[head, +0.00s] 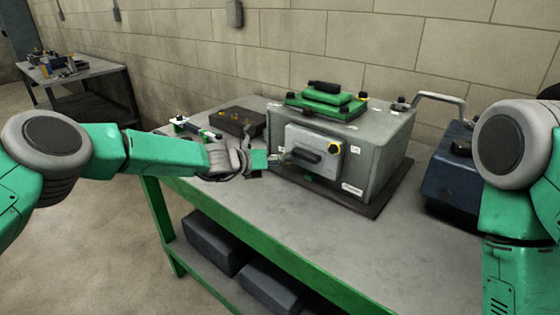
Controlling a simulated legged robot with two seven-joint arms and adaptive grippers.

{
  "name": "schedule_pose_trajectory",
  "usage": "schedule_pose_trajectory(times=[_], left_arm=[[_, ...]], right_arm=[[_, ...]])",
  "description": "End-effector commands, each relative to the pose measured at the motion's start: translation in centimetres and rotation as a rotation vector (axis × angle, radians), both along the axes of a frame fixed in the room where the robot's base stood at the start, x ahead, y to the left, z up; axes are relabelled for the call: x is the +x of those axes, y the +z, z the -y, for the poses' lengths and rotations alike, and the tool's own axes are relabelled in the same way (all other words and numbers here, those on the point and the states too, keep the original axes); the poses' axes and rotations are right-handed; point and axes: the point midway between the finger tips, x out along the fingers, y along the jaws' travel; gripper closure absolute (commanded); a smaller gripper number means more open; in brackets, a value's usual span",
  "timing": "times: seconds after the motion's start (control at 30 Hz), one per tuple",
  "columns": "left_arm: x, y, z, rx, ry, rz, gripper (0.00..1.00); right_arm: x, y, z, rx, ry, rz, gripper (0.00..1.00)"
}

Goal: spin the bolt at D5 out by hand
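A grey engine block (379,160) with small white labels, too small to read, stands on the bench. Its front carries a light grey cover plate (327,166) with a black handle (307,155) and a yellow-ringed bolt head (334,147) at the upper right. I cannot tell which bolt is D5. My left gripper (277,159) reaches in from the left, its tips close to the left edge of the cover plate. Whether it touches anything there, or is open, is too small to tell. My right gripper is out of view; only my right upper arm shows.
A green part with a black top (320,97) sits on the block. A dark box (238,121) lies behind my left gripper, and a dark blue case (452,175) stands at right. The green-edged bench (372,252) is bare in front. Another table (98,70) stands far left.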

Motion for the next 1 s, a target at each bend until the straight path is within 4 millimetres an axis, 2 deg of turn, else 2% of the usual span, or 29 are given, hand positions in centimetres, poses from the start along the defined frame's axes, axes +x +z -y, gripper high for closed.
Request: schedule_pose_trajectory(times=[0.23,0.73,1.0], left_arm=[[-0.6,0.3,-0.7,-0.004,0.001,-0.002,0.63],[-5.9,3.1,-7.1,-0.004,0.003,-0.004,0.63],[-7.2,3.8,-8.5,-0.001,-0.001,-0.002,0.63]], right_arm=[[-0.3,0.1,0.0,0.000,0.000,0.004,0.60],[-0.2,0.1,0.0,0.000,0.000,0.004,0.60],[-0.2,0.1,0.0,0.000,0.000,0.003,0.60]])
